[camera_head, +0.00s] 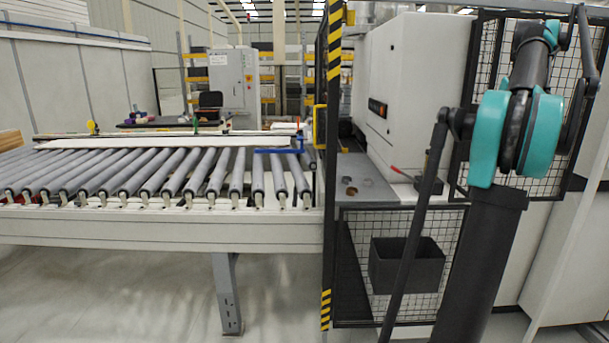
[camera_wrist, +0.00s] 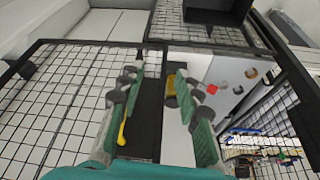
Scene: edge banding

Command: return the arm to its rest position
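My arm stands at the right of the head view, with a dark upright link and teal joints (camera_head: 520,135) in front of the machine and its mesh fence. My gripper does not show clearly in the head view. In the wrist view my gripper (camera_wrist: 153,88) has its two green and grey fingers apart, with a wide gap between them. Nothing is held between the fingers. Behind the gap are a dark strip and a pale surface.
A white machine (camera_head: 415,90) stands behind a grey table (camera_head: 365,180) and mesh fencing. A black bin (camera_head: 406,264) hangs on the lower mesh and shows in the wrist view (camera_wrist: 215,10). A roller conveyor (camera_head: 150,175) fills the left. The floor below is clear.

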